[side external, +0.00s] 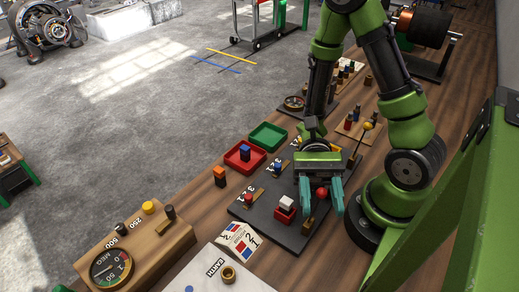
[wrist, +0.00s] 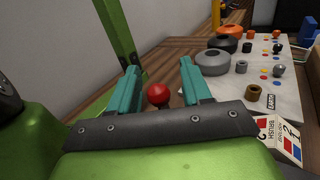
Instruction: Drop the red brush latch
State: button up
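A red ball knob (side external: 322,193), which looks like the red brush latch, stands at the near right part of a dark board (side external: 262,220). It also shows in the wrist view (wrist: 158,94). My gripper (side external: 322,210) is open, with its teal fingers pointing down on either side of the red knob. In the wrist view the gripper (wrist: 159,68) shows a clear gap between each finger and the knob. The knob's lower part and mount are mostly hidden. A brass-coloured piece (side external: 308,226) sits just below it in the side view.
A red block with a white top (side external: 286,204) stands left of my fingers. A red tray (side external: 244,160) holds a dark block; a green tray (side external: 268,136) looks empty. A yellow-tipped lever (side external: 367,127) rises behind my gripper. A brush card (side external: 238,241) lies at the board's near edge.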

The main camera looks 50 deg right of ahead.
jog(key=w+d+r, duration=0.3)
jog(key=d+r, duration=0.1)
jog(key=r, duration=0.3)
jog(key=w+d+f+n+t+h, duration=0.4)
jog(key=n+t+h, duration=0.3)
jog(key=t+h, duration=0.35)
jog(key=w+d+r+t+h, duration=0.2)
jog(key=w+r+t, duration=0.3)
jog(key=r+t, duration=0.2)
jog(key=shift+w+r+n, duration=0.25)
jog(key=shift+r+n, duration=0.15)
jog(key=shift+r, duration=0.6)
jog(key=shift+d+f+h, duration=0.1)
jog(key=shift+h, duration=0.15)
